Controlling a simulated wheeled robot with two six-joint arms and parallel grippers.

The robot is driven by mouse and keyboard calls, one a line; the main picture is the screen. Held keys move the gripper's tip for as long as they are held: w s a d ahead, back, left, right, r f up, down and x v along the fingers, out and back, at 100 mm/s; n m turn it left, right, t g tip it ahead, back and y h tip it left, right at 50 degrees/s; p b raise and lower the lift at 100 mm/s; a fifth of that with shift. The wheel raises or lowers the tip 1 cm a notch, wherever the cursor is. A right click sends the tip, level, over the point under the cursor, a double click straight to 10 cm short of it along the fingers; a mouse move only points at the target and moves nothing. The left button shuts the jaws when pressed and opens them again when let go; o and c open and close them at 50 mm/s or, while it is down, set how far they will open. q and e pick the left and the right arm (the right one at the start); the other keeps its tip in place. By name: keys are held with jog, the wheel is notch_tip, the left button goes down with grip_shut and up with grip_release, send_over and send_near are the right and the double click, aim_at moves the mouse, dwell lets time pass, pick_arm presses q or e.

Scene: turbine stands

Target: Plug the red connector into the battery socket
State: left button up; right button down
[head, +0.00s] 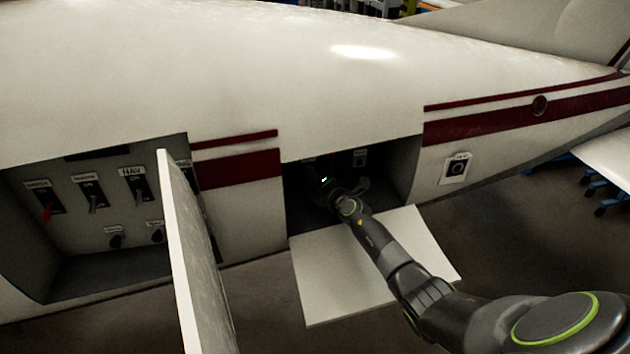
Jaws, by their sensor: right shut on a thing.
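My right gripper (335,184) reaches into the dark open bay in the middle of the aircraft's side. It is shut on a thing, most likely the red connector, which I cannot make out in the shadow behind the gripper. The bay's back wall carries small white labels (361,154). I cannot tell which part there is the battery socket. My left gripper is not in view.
The bay's lowered white door (330,290) lies below my right arm. To the left, an open panel holds several labelled switches (91,194), and its upright white door (188,250) stands out towards me. A labelled round port (457,168) is on the right.

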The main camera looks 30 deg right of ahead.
jog(key=shift+w+r, duration=0.15)
jog(key=shift+r, duration=0.3)
jog(key=c, duration=1.5)
grip_release()
jog(key=o, duration=0.5)
jog(key=shift+w+d+f, duration=0.1)
jog(key=shift+w+f, duration=0.1)
jog(key=shift+w, duration=0.1)
jog(key=shift+c, duration=0.2)
jog(key=shift+o, duration=0.2)
jog(key=shift+f, duration=0.2)
jog(key=shift+o, duration=0.8)
jog(key=shift+s, duration=0.15)
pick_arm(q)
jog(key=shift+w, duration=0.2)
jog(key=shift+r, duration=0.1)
